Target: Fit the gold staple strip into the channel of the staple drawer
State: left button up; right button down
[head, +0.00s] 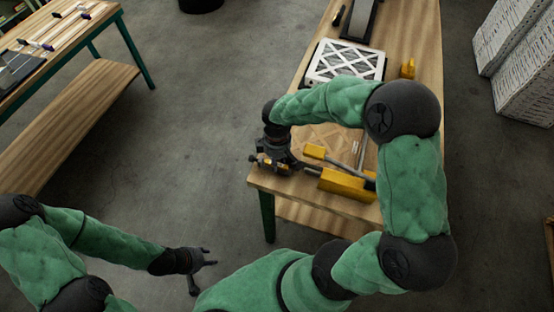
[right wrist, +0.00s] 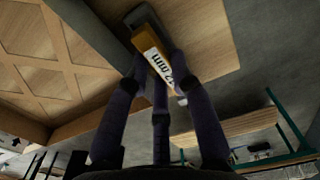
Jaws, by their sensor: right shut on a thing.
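The gold staple strip (right wrist: 141,40) has a white label reading "12 mm" and shows in the right wrist view between the dark fingers of my right gripper (right wrist: 163,80). The gripper is shut on it, above the near left end of the table. In the head view my right gripper (head: 272,164) is beside a yellow stapler (head: 347,184) with a raised metal arm. A dark rod-like part (head: 313,172) sticks out from its left end, maybe the staple drawer; its channel cannot be made out. My left gripper (head: 204,264) is open and empty over the floor.
A framed white pleated filter (head: 345,62) lies farther back on the wooden table (head: 413,40). A small yellow object (head: 408,69) stands to its right. My right arm hides part of the table. Another bench (head: 75,115) is at the left, with open floor between.

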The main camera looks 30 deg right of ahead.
jog(key=shift+f+b, duration=0.45)
jog(key=shift+f, duration=0.15)
dwell(0.4)
jog(key=c, duration=1.3)
grip_release()
jog(key=shift+c, duration=0.2)
jog(key=shift+r, duration=0.15)
jog(key=shift+r+p, duration=1.85)
jog(key=shift+r, duration=0.3)
jog(key=o, duration=0.5)
